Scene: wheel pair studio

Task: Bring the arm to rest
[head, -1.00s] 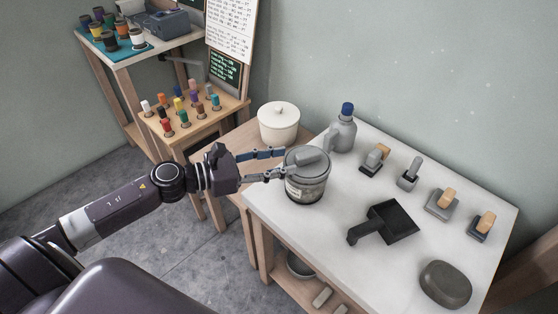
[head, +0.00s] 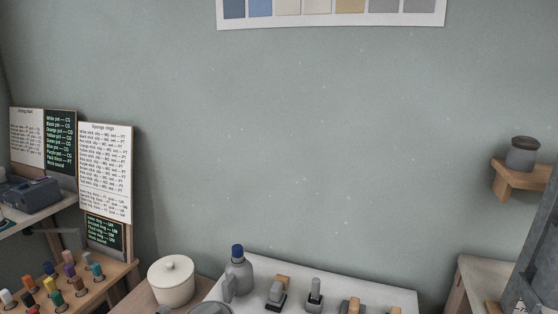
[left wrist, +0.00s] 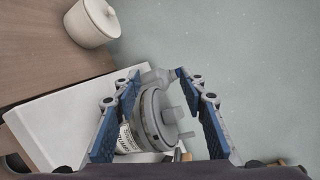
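My left gripper (left wrist: 157,80) shows in the left wrist view with its two blue-padded fingers spread wide and open. Between and beyond the fingers is a grey lidded canister (left wrist: 158,115) with a pale label. I see no clear contact between the fingers and it. In the head view only the top of the canister (head: 212,308) shows at the bottom edge, and my left arm and gripper are out of that picture. My right gripper is in neither view.
A white lidded pot (head: 171,282) and a grey blue-capped bottle (head: 238,270) stand near the canister. Several stamp-like tools stand on the white tabletop (head: 400,297). Coloured pegs (head: 52,285) fill a rack at lower left. A wall shelf (head: 522,176) holds a dark jar.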

